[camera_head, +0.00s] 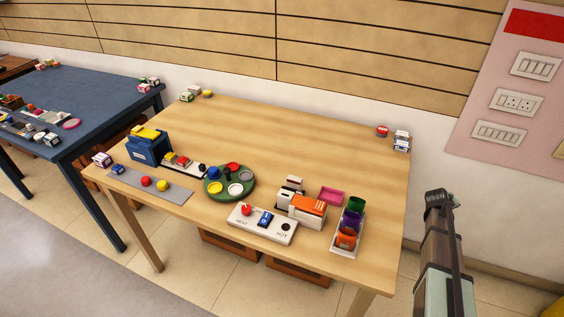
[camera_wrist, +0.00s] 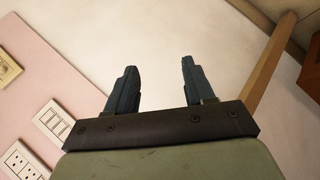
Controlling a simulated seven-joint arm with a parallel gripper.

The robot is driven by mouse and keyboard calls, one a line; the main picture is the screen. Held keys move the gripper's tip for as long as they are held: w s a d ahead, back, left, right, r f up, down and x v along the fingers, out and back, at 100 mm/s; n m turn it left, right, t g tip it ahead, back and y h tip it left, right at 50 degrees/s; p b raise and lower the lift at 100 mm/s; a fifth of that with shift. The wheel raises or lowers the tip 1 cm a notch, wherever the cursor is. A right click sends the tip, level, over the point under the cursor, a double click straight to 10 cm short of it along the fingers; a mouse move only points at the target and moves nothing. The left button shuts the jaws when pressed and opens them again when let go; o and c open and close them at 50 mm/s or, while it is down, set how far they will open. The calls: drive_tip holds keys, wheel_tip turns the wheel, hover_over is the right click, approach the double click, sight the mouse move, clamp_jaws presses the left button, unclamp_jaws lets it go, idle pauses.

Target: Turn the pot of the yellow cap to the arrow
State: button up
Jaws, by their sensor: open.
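A round dark green turntable-like tray (camera_head: 226,185) sits on the wooden table, left of its middle near the front. Around it are several round caps or pots: a yellow one (camera_head: 215,188) at the front left, a red one at the back, a dark one at the left, and white and grey ones at the right and front. I cannot make out an arrow at this size. My gripper (camera_head: 439,196) is off the table's right side, far from the tray. In the wrist view my gripper (camera_wrist: 159,66) is open with nothing between its fingers.
The wooden table (camera_head: 290,140) is bare in its middle and back. A white switch panel (camera_head: 262,224), an orange-topped box (camera_head: 307,205) and a rack of coloured cups (camera_head: 348,228) stand right of the tray. A blue box (camera_head: 149,147) and grey strip (camera_head: 150,186) lie left.

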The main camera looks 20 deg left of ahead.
drive_tip(key=w+a+r+t, duration=0.1)
drive_tip(key=w+a+r, duration=0.2)
drive_tip(key=w+r, duration=0.3)
drive_tip(key=w+a+r+t, duration=0.1)
drive_tip(key=w+a+r, duration=0.25)
drive_tip(key=r, duration=0.45)
drive_tip(key=a+r, duration=0.1)
drive_tip(key=a, duration=0.5)
drive_tip(key=s+a+r+g+y, duration=0.1)
drive_tip(key=a+r, duration=0.1)
drive_tip(key=a, duration=0.5)
drive_tip(key=a+r+y, duration=0.1)
drive_tip(key=a, duration=0.6)
drive_tip(key=shift+s+r, duration=0.15)
drive_tip(key=shift+r, duration=0.25)
drive_tip(key=s+a+r+g+y, duration=0.1)
drive_tip(key=s+a, duration=0.2)
drive_tip(key=a, duration=0.4)
drive_tip(key=s+a+r+g, duration=0.1)
drive_tip(key=s+a, duration=0.1)
drive_tip(key=a, duration=0.5)
drive_tip(key=n+g+y, duration=0.2)
drive_tip(key=g+y, duration=0.1)
drive_tip(key=g, duration=0.4)
approach(227, 170)
drive_tip(key=f, duration=0.8)
drive_tip(key=shift+s+f, duration=0.1)
drive_tip(key=shift+s, duration=0.1)
